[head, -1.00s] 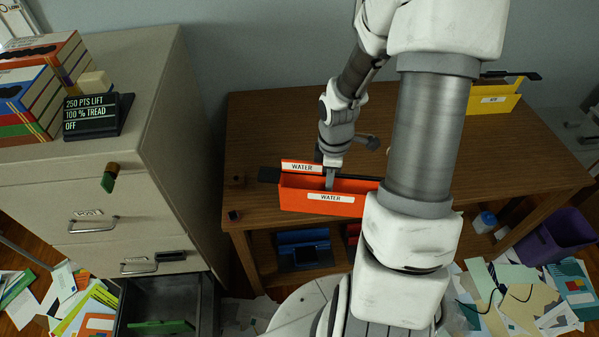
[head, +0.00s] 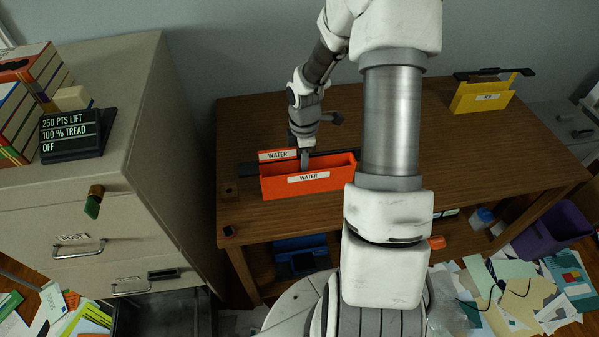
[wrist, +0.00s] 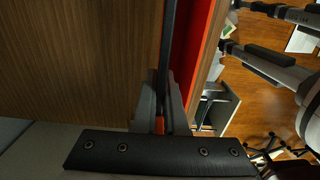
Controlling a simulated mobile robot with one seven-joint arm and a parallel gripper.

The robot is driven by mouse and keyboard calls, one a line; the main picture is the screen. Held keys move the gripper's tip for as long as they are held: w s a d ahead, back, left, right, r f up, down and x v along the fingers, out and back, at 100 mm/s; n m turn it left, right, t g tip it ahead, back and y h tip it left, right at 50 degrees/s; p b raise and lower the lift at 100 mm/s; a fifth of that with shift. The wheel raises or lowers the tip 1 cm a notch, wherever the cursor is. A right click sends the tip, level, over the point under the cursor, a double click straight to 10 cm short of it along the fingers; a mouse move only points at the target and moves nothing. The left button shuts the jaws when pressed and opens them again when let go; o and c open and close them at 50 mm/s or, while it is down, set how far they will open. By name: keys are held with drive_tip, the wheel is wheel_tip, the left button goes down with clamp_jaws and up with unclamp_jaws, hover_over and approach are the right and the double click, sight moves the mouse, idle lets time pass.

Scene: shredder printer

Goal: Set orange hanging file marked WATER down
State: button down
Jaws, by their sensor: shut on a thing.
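The orange hanging file marked WATER (head: 330,180) is upright at the front left of the brown wooden table (head: 350,120). In the head view it seems to be at the tabletop; I cannot tell whether its bottom touches the wood. My gripper (head: 305,165) is above it and shut on its dark top rail. In the wrist view the jaws (wrist: 160,115) are on the dark rail, with the file's orange inside (wrist: 192,50) to the right. My arm hides part of the table.
A yellow hanging file (head: 485,96) stands at the table's back right. A beige cabinet (head: 140,130) with an open lower drawer is at the left, holding books and a black sign (head: 75,134). A purple bin (head: 560,228) and scattered papers lie on the floor at the right.

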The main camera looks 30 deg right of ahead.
sight(299, 170)
drive_tip(key=shift+w+a+f, duration=0.2)
drive_tip(key=shift+w+f, duration=0.5)
drive_tip(key=shift+w, duration=0.15)
drive_tip(key=shift+f, duration=1.8)
drive_tip(key=shift+f, duration=0.1)
drive_tip(key=shift+f+b, duration=0.15)
drive_tip(key=shift+b, duration=0.2)
drive_tip(key=c, duration=1)
unclamp_jaws()
drive_tip(key=shift+r, duration=0.25)
